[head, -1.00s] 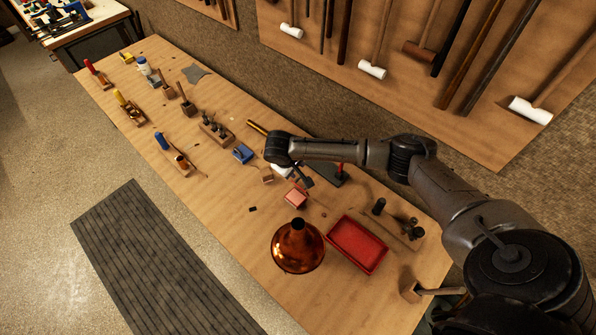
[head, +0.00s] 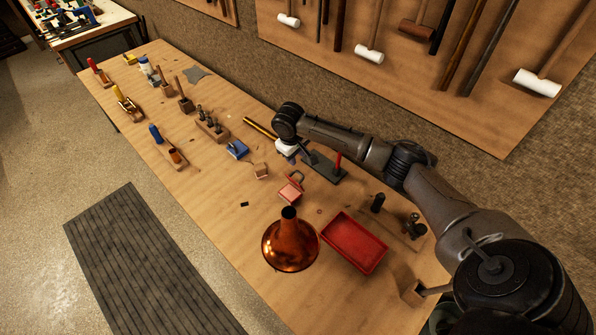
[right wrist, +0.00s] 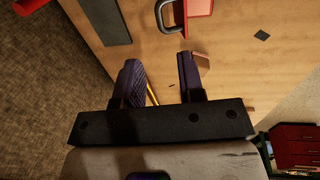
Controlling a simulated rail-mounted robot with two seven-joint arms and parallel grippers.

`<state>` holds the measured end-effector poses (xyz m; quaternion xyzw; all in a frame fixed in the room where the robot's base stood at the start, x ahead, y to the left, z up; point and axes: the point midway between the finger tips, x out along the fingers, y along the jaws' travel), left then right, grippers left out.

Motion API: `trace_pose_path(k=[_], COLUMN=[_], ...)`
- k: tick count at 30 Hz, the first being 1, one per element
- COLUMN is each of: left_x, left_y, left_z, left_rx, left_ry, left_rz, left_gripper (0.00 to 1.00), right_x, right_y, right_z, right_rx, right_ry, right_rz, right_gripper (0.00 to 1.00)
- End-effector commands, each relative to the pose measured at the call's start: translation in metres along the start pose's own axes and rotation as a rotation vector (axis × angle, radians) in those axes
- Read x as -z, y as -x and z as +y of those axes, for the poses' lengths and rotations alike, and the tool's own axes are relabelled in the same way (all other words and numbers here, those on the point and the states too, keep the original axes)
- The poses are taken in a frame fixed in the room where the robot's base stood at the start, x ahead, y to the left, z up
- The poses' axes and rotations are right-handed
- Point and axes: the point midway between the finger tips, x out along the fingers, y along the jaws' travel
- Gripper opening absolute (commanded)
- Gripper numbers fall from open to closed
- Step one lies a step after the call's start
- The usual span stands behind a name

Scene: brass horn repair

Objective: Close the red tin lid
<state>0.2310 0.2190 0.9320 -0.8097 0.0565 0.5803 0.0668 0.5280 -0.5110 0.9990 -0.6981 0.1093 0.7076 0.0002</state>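The small red tin (head: 289,196) stands on the workbench behind the copper horn bell. Its lid (head: 291,184) appears raised at the tin's back edge, with a grey loop handle (head: 297,177) on it. In the right wrist view, part of the red tin or lid (right wrist: 201,8) shows at the top edge, with the grey handle (right wrist: 170,17) beside it. My right gripper (head: 294,160) is above the bench, behind the tin and apart from it. In the wrist view its two fingers (right wrist: 160,70) are spread with nothing between them. My left gripper is out of view.
The copper bell (head: 290,245) and red tray (head: 353,243) stand in front and to the right. A black plate with a red-handled tool (head: 325,168) lies right of the gripper. A small wooden block (head: 261,170) and blue item (head: 237,149) are at left.

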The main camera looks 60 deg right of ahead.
Motion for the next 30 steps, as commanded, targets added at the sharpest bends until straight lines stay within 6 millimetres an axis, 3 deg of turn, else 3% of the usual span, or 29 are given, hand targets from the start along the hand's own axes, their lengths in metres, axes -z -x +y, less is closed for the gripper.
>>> trace_pose_path(k=[6, 15, 30], left_x=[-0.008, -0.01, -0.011], left_y=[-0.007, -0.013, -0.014], left_z=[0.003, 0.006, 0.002], left_rx=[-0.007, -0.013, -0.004], left_ry=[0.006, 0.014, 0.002], left_rz=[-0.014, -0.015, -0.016], left_gripper=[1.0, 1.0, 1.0], right_x=[-0.001, 0.0, 0.0], right_y=[-0.043, -0.08, -0.091], right_z=[0.0, 0.0, 0.0], right_rx=[-0.002, -0.001, -0.002], right_ry=[-0.001, -0.001, 0.0], right_rz=[-0.002, 0.0, 0.001], right_gripper=[0.36, 0.36, 0.36])
